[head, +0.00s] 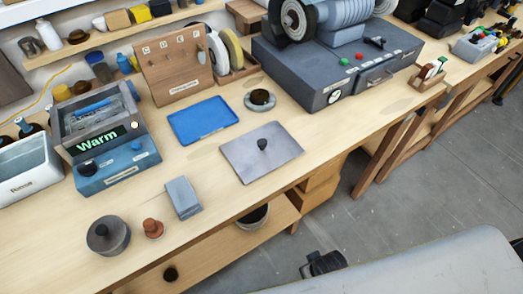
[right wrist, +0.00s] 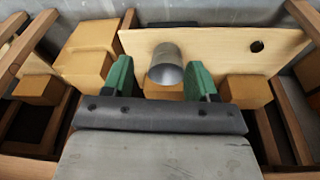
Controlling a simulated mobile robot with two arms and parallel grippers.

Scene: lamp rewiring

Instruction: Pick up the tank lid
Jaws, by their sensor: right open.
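The tank lid appears to be the flat grey metal plate with a black knob (head: 262,152) in the head view. It lies flat on the workbench near its front edge, right of the blue tray. The blue-grey tank unit (head: 118,172) with a lit "Warm" display stands to the left, its top open with things inside. My right gripper (right wrist: 163,82) is open in the right wrist view, its green fingers apart. A grey cylinder (right wrist: 167,66) shows between the fingers, seemingly beyond them on the lower shelf. The lid does not show in that view. My left gripper is not in view.
A blue tray (head: 203,121), a round dark-centred piece (head: 260,99) and a grey block (head: 183,197) lie near the plate. A round grey pot (head: 108,236) stands front left. A large grinder unit (head: 335,75) stands behind. The lower shelf (right wrist: 225,50) holds wooden boxes nearby.

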